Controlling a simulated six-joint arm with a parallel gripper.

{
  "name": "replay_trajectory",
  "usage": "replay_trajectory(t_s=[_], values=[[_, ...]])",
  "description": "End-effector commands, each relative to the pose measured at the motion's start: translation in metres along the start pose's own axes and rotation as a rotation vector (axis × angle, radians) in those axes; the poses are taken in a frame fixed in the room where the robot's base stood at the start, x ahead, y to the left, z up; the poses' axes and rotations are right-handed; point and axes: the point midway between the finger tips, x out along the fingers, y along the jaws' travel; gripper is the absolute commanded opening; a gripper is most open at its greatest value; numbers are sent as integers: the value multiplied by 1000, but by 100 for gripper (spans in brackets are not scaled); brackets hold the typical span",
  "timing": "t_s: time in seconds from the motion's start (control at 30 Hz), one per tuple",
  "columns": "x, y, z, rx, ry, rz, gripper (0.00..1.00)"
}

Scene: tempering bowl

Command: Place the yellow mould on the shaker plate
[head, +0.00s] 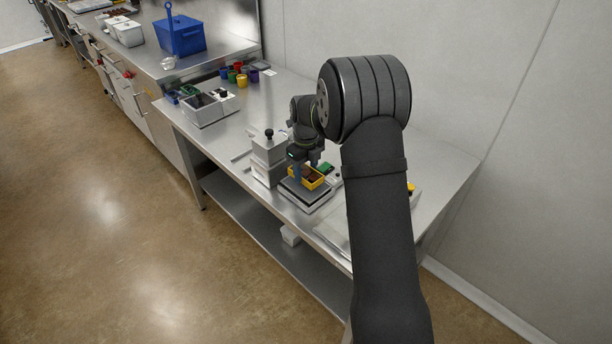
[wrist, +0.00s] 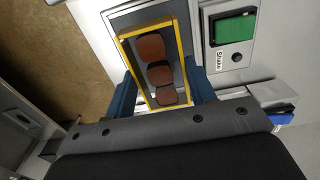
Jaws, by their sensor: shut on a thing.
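The yellow mould (wrist: 127,52) is a rectangular frame holding several brown pieces. In the wrist view it lies between the blue fingers of my gripper (wrist: 160,92), which are shut on its sides. The shaker plate (wrist: 114,20) is a dark grey plate with a lighter border, seen beneath and around the mould. In the head view the yellow mould (head: 318,183) is over the shaker plate (head: 296,189), under my gripper (head: 308,172). I cannot tell whether the mould touches the plate or hangs just above it.
A green screen (wrist: 235,29) and a black knob beside the word "Shake" are right of the plate. A grey box-shaped machine (head: 268,160) with a black knob stands close on the left. Coloured cups (head: 242,79) and a grey container (head: 209,107) stand farther back on the steel table.

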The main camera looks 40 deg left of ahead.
Motion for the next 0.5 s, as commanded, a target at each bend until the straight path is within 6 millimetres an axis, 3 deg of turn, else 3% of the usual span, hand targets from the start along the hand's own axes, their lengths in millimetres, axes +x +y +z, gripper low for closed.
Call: replay_trajectory(t_s=[0.17, 0.5], values=[[24, 0, 0, 0, 1, 1, 26], [27, 0, 0, 0, 0, 0, 26]])
